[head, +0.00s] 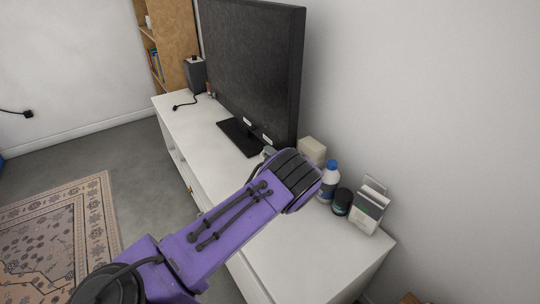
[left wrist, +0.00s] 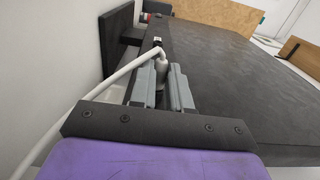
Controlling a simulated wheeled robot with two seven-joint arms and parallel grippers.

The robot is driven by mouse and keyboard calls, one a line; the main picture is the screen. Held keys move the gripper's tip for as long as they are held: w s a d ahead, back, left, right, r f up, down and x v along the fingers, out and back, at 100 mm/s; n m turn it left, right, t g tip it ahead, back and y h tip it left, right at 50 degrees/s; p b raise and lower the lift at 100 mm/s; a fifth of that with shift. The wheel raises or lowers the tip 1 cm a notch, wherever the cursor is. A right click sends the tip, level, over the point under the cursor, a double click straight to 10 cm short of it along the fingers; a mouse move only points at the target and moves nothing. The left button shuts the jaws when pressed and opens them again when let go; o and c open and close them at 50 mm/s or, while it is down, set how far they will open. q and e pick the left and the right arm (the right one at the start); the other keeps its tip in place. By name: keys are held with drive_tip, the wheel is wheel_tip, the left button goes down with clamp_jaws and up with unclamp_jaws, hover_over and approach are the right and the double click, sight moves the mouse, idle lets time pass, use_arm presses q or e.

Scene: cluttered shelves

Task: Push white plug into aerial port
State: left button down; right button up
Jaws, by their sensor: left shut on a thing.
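My left gripper (left wrist: 163,80) is shut on a white plug (left wrist: 172,72) with a white cable that bends over it and runs down to the left. The plug's tip points away from the wrist, beside the dark television panel (left wrist: 235,75). A small dark fitting with a pale end (left wrist: 157,42) is just ahead of the plug; I cannot tell whether they touch or whether it is the aerial port. In the head view the television (head: 250,65) stands on the white cabinet, and my purple arm hides most of the gripper (head: 268,152). My right gripper is not in view.
The white cabinet (head: 285,262) has a white-and-blue bottle (head: 328,182), a dark jar (head: 342,202), and a white box (head: 369,211) at its near right. A pale box (head: 312,150) is behind my arm. A dark speaker-like box (head: 195,75) stands at the far end.

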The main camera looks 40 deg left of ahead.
use_arm(q)
drive_tip(key=c, duration=1)
unclamp_jaws()
